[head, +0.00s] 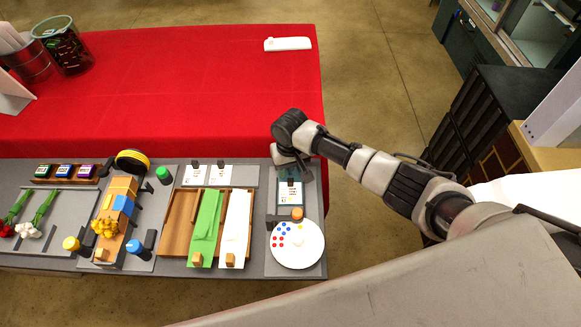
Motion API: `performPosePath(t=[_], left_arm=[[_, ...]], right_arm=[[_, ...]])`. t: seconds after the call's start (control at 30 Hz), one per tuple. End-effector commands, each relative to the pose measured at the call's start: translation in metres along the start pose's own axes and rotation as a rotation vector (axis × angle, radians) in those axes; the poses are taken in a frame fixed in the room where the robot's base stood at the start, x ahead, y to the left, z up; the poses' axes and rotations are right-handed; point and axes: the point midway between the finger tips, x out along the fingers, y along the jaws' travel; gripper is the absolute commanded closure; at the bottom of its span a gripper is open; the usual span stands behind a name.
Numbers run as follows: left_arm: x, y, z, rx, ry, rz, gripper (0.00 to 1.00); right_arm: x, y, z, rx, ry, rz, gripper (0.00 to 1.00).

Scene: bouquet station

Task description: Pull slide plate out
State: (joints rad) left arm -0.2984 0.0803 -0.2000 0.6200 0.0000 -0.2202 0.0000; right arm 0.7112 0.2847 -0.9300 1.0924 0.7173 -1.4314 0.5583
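The grey station board (255,260) runs along the front of the red-covered table. On it a wooden tray (178,225) holds a green strip (206,225) and a white strip (235,225), each with a small wooden block at its near end. A flat grey framed plate (68,215) lies at the left with flowers on it. I cannot tell which of these is the slide plate. My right gripper (292,172) points down over the far right of the board, beside a small card holder (290,192). Its fingers are too small and dark to read. My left gripper is out of view.
A round white plate (297,255) with coloured dots and an orange knob (297,214) sit at the right end. Orange blocks (120,187), a yellow-black tape roll (132,160) and coloured knobs stand left of the tray. The red tablecloth (180,85) behind is mostly clear.

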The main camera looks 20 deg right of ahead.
Motion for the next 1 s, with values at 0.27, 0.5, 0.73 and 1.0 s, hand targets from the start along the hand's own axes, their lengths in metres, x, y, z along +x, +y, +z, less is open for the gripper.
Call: performPosePath(t=[0.27, 0.5, 0.73, 1.0], left_arm=[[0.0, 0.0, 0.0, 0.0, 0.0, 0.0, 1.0], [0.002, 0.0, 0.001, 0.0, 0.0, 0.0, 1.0], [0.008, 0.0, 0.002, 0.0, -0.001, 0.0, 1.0], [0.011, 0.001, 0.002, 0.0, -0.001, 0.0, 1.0]], right_arm=[[0.0, 0.0, 0.0, 0.001, 0.001, 0.0, 0.5], [-0.025, 0.0, -0.001, 0.0, 0.004, -0.002, 0.5], [-0.072, 0.0, -0.001, 0.0, 0.004, -0.002, 0.5], [-0.104, 0.0, -0.001, 0.001, 0.001, 0.0, 0.5]])
